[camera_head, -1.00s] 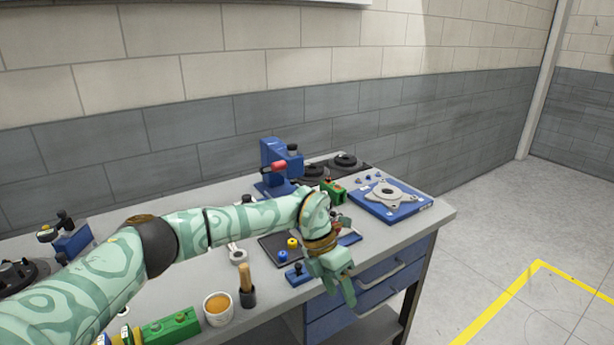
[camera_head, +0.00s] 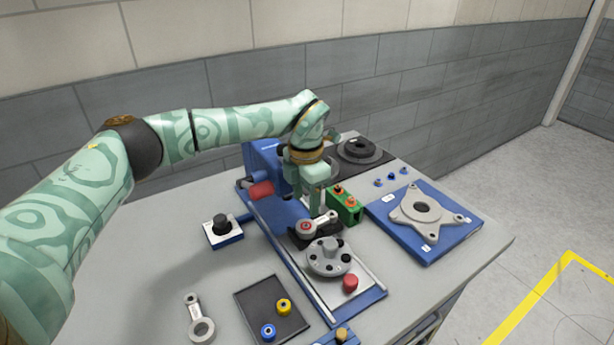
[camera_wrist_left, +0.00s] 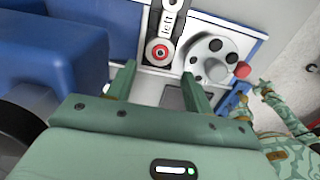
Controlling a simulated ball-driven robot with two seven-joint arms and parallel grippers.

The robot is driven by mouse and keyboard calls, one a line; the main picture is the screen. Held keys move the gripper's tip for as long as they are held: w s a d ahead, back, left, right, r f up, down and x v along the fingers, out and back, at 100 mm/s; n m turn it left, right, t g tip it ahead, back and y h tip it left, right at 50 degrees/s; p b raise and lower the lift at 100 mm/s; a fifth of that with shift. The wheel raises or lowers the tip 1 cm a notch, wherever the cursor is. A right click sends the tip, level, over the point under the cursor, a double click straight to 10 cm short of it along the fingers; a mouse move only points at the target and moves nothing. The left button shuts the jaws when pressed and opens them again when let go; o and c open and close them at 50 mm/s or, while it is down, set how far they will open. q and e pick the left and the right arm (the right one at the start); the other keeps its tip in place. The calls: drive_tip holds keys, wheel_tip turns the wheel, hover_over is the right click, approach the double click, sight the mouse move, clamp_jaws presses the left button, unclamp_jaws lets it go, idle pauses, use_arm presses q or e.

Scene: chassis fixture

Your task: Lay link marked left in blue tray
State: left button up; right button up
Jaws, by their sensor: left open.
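A grey link with a red-ringed end (camera_head: 305,227) lies in a dark holder on the blue fixture; in the wrist view its ringed end (camera_wrist_left: 158,51) is just beyond my fingertips. My left gripper (camera_head: 318,208) is open and empty, pointing down close above the link; its two fingers (camera_wrist_left: 160,84) show apart in the wrist view. A second grey link (camera_head: 200,318) lies on the bench at front left. A blue tray-like plate (camera_head: 455,236) at right carries a grey flanged casting. A patterned green arm, probably my right, shows partly in the wrist view.
The fixture's round grey hub (camera_head: 327,257) and red knob (camera_head: 350,283) stand near the gripper. A green block (camera_head: 345,206) is close on its right. A black mat (camera_head: 258,312) holds blue and yellow bushings.

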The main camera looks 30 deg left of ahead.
sight(306, 226)
use_arm(q)
drive_tip(key=shift+w+a+f, duration=0.1)
drive_tip(key=shift+w, duration=0.05)
drive_tip(key=shift+f+b, duration=0.15)
drive_tip(key=shift+b, duration=0.15)
wheel_tip(306, 226, down, 6)
drive_tip(key=b, duration=0.4)
drive_tip(key=shift+f+b, duration=0.35)
drive_tip(key=shift+f, duration=0.25)
use_arm(e)
drive_tip(key=f, duration=0.1)
drive_tip(key=s+f, duration=0.1)
drive_tip(key=f, duration=0.1)
drive_tip(key=s+f, duration=0.1)
drive_tip(key=f, duration=0.1)
drive_tip(key=shift+d+f, duration=0.1)
drive_tip(key=shift+d, duration=0.1)
drive_tip(key=shift+a, duration=0.25)
use_arm(q)
drive_tip(key=shift+s+p, duration=0.2)
drive_tip(key=shift+p, duration=0.25)
use_arm(e)
drive_tip(key=shift+w+r, duration=0.15)
drive_tip(key=shift+r, duration=0.25)
